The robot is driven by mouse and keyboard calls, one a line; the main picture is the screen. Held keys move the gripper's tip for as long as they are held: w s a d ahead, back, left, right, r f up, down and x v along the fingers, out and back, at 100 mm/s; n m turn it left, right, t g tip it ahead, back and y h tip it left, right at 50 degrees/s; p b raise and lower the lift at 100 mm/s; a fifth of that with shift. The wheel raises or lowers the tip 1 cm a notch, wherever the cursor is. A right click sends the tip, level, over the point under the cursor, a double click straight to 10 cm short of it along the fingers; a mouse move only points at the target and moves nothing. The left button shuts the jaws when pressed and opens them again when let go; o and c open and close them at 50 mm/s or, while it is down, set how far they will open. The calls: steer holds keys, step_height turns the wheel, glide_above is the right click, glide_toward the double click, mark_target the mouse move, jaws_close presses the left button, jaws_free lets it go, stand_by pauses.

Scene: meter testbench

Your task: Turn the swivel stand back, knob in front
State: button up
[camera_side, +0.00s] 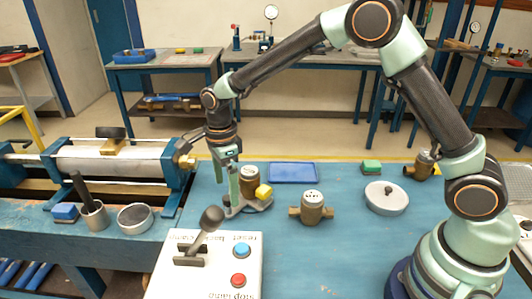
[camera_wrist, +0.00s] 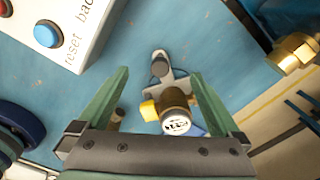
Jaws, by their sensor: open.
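The swivel stand (camera_side: 256,207) is a grey plate on the blue bench. It carries a brass meter (camera_side: 249,181) and a yellow block (camera_side: 264,192). In the wrist view, the meter's white dial (camera_wrist: 176,126) faces up between my fingers, with the yellow block (camera_wrist: 149,110) at its left. A dark knob (camera_wrist: 160,68) stands on the narrow end of the stand (camera_wrist: 160,86), near the fingertips' midline. My gripper (camera_side: 232,192) points down over the stand, open; its green fingers (camera_wrist: 160,74) lie either side of the knob in this view. Contact cannot be told.
A white control box (camera_side: 212,262) with a lever (camera_side: 208,220) and buttons stands in front. A blue tray (camera_side: 293,173) lies behind. A pipe clamp bench (camera_side: 110,160) is at left.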

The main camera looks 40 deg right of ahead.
steer(key=shift+f, duration=0.7)
steer(key=shift+f, duration=0.3)
steer(key=shift+f, duration=0.15)
steer(key=c, duration=0.4)
steer(key=shift+o, duration=0.2)
